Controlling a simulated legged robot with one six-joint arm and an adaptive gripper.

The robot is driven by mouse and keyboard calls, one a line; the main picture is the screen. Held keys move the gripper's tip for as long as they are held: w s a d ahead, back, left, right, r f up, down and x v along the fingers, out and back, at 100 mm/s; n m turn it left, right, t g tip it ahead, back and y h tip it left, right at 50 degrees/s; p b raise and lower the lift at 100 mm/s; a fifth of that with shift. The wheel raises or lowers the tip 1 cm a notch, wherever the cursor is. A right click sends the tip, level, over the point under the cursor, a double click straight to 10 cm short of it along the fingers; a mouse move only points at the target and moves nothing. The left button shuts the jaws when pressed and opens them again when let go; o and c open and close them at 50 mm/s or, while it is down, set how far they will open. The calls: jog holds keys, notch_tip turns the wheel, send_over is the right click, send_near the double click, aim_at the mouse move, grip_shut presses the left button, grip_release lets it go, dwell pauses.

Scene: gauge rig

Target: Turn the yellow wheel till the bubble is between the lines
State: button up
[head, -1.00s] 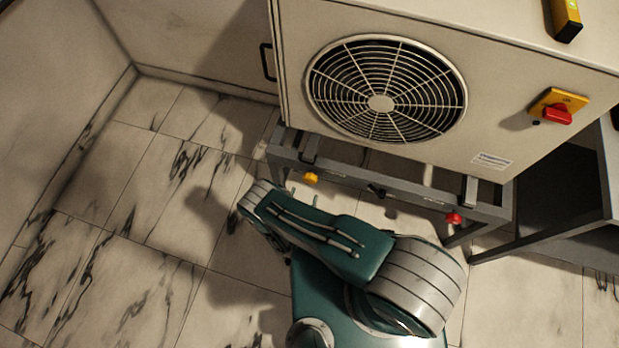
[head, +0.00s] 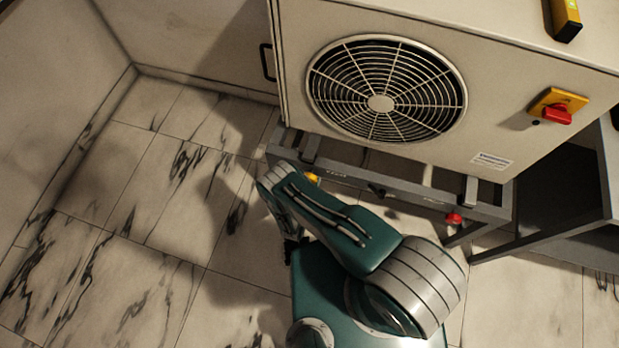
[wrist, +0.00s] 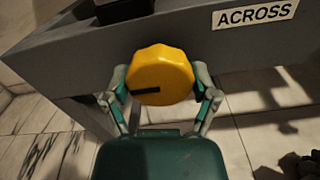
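The yellow wheel (wrist: 163,68) is on the grey frame, close in front of my gripper in the wrist view. A dark mark on its face points left. In the head view the yellow wheel (head: 314,178) is partly hidden behind my arm. My gripper (wrist: 161,82) has one finger on each side of the wheel, spread wide; I cannot tell whether they touch its rim. A yellow spirit level (head: 567,20) lies on top of the casing at the upper right, cut by the picture edge. Its greenish vial is partly visible, but I cannot make out the bubble or the lines.
A label reading ACROSS (wrist: 255,14) is right of the wheel. A red knob (head: 453,218) and a dark knob (head: 377,191) are on the same frame. A red switch (head: 557,115) and a fan grille (head: 386,89) are on the casing. The floor at left is clear.

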jog(key=shift+m, duration=0.4)
jog(key=m, duration=0.5)
jog(key=shift+m, duration=0.3)
jog(key=m, duration=1.2)
jog(key=shift+d+f+m, duration=0.1)
jog(key=shift+d+m, duration=0.05)
jog(key=shift+m, duration=0.15)
jog(key=m, duration=0.5)
jog(key=shift+s+f+m, duration=0.1)
jog(key=shift+m, duration=0.2)
jog(key=o, duration=1)
